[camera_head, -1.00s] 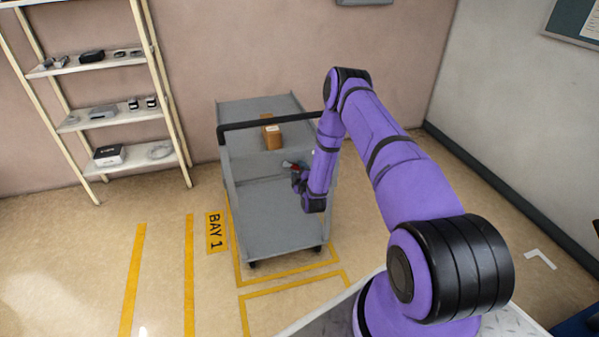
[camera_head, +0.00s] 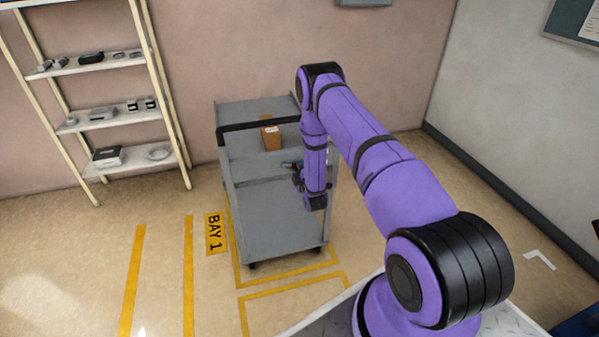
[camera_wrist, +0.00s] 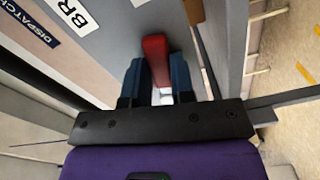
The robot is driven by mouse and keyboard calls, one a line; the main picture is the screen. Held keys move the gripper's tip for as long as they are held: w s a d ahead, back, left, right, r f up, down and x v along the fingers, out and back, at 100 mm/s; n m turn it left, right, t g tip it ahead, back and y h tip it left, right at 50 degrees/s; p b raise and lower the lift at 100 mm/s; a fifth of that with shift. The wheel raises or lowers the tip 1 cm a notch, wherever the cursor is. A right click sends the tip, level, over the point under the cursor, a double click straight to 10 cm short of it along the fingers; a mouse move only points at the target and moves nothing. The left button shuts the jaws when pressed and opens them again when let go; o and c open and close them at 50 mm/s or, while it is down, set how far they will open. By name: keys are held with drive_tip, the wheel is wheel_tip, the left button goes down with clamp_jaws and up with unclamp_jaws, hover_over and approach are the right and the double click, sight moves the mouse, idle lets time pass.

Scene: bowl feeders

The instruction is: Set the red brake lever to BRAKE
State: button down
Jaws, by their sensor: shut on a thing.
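The red brake lever (camera_wrist: 155,50) stands between the two blue fingers of my gripper (camera_wrist: 158,78) in the wrist view. My gripper is shut on it. The lever is mostly hidden there by my gripper and arm. I cannot tell the lever's setting.
A shelf rack (camera_head: 115,118) stands at left. Floor beside the yellow "BAY 1" label (camera_head: 214,233) is clear.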

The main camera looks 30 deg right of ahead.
drive_tip(key=shift+w+a+r+n, duration=0.1)
drive_tip(key=shift+r+n, duration=0.6)
drive_tip(key=shift+n, duration=0.75)
drive_tip(key=shift+s+a+r+n, duration=0.15)
drive_tip(key=shift+r+n, duration=0.55)
drive_tip(key=shift+n, duration=0.7)
drive_tip(key=shift+w+a+r+n, duration=0.15)
drive_tip(key=shift+r+n, duration=0.55)
drive_tip(key=shift+n, duration=0.75)
drive_tip(key=c, duration=1)
unclamp_jaws()
drive_tip(key=shift+o, duration=0.2)
approach(297, 156)
drive_tip(key=v, duration=0.3)
drive_tip(key=shift+s+a+r, duration=0.1)
drive_tip(key=shift+s+a, duration=0.05)
drive_tip(key=shift+s, duration=0.15)
